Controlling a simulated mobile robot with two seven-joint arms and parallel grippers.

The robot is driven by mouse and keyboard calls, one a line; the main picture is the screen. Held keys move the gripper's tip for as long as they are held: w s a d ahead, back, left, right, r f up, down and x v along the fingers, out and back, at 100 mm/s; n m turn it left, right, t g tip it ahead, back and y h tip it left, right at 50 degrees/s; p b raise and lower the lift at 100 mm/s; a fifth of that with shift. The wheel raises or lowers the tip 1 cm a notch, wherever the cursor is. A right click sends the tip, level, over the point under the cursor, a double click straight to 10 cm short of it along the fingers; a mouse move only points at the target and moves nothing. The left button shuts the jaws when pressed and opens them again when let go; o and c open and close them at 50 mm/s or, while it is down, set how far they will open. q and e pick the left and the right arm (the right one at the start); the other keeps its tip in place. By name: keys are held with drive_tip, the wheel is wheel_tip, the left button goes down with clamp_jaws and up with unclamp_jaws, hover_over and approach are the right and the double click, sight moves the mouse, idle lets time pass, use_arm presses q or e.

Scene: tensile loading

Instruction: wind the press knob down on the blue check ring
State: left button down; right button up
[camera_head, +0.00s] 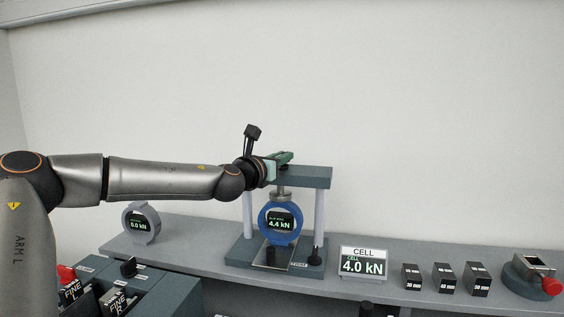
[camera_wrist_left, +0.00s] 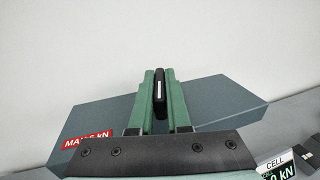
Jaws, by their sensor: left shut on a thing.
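The blue check ring (camera_head: 266,226) stands upright in the press, under the screw's round foot (camera_head: 282,195). Its display (camera_head: 281,220) reads 4.4 kN. The press has a grey-blue top plate (camera_head: 310,178) on two pale columns (camera_head: 319,212). My left gripper (camera_head: 286,157) is above the top plate, shut on the black press knob. In the left wrist view the knob (camera_wrist_left: 159,86) shows as a narrow black bar between the green fingers (camera_wrist_left: 160,95). Most of the screw is hidden. My right gripper is not in view.
A CELL display (camera_head: 363,264) reads 4.0 kN, right of the press. Several dark blocks (camera_head: 444,278) and a fixture with a red knob (camera_head: 530,275) stand farther right. A grey ring gauge (camera_head: 141,223) stands left. A control box (camera_head: 165,292) is at front left.

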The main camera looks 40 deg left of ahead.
use_arm(q)
drive_tip(key=h, duration=0.1)
drive_tip(key=m+h+b, duration=0.2)
drive_tip(key=shift+a+f+t+h, duration=0.15)
drive_tip(key=shift+f+t+h, duration=0.15)
drive_tip(key=shift+h, duration=0.1)
drive_tip(key=m+h+b, duration=0.2)
drive_tip(key=shift+h+b, duration=0.4)
drive_tip(key=shift+r+m+h+b, duration=0.2)
drive_tip(key=shift+m+h+b, duration=0.2)
drive_tip(key=shift+h+b, duration=0.1)
drive_tip(key=shift+r, duration=0.15)
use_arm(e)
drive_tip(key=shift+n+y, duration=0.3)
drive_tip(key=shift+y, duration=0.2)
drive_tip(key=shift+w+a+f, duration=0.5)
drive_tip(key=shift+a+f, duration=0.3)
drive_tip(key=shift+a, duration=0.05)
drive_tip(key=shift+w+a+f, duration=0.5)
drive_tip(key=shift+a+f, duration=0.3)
use_arm(q)
drive_tip(key=c, duration=0.9)
unclamp_jaws()
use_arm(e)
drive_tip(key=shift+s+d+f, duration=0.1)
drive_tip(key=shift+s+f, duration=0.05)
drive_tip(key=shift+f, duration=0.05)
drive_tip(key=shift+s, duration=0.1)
